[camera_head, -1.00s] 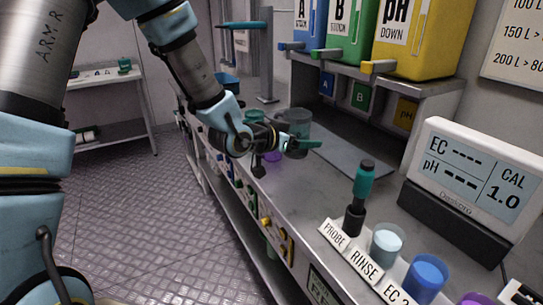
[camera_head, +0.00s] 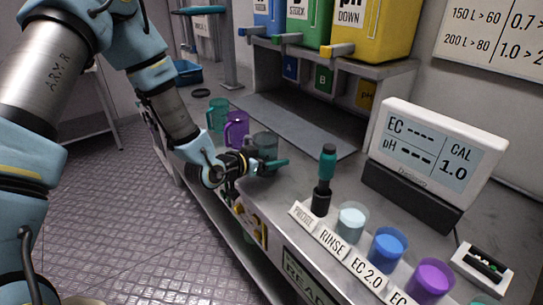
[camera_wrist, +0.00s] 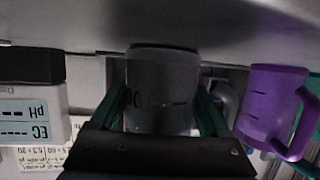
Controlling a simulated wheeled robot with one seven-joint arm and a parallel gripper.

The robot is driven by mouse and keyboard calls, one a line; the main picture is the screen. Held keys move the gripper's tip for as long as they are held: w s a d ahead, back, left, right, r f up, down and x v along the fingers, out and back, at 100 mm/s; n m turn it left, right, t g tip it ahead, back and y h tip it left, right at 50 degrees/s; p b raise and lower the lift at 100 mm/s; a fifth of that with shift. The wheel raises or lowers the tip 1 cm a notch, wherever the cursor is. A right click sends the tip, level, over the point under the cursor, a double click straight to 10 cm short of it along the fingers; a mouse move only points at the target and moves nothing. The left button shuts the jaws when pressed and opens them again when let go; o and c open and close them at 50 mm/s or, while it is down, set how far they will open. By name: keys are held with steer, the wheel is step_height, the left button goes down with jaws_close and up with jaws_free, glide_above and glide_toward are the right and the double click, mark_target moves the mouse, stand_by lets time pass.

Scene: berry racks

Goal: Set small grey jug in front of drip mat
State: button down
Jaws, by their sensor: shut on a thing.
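The small grey jug (camera_head: 264,146) is between the fingers of my gripper (camera_head: 266,166), at the counter's front side, before the drip mat (camera_head: 302,122). In the wrist view the jug (camera_wrist: 162,88) appears upside down, clasped by the two teal fingers of my gripper (camera_wrist: 160,115). Its base is at or very close to the counter surface; I cannot tell whether it touches. The drip mat is a flat grey sheet below the shelf of canisters. The near finger and wrist hide part of the jug.
A purple jug (camera_head: 236,128) stands just left of the grey jug, with a teal jug (camera_head: 217,115) beyond it. To the right are a probe in a stand (camera_head: 323,182), several cups such as the blue one (camera_head: 386,250), and a meter (camera_head: 428,155).

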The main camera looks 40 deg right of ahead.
steer(key=shift+f+b, duration=0.2)
steer(key=shift+b, duration=0.1)
jaws_free()
steer(key=shift+r, duration=0.1)
steer(key=shift+r, duration=0.1)
steer(key=shift+a, duration=0.2)
steer(key=b+v, duration=0.2)
steer(key=v, duration=0.9)
steer(key=shift+a+r, duration=0.15)
steer(key=shift+a, duration=0.2)
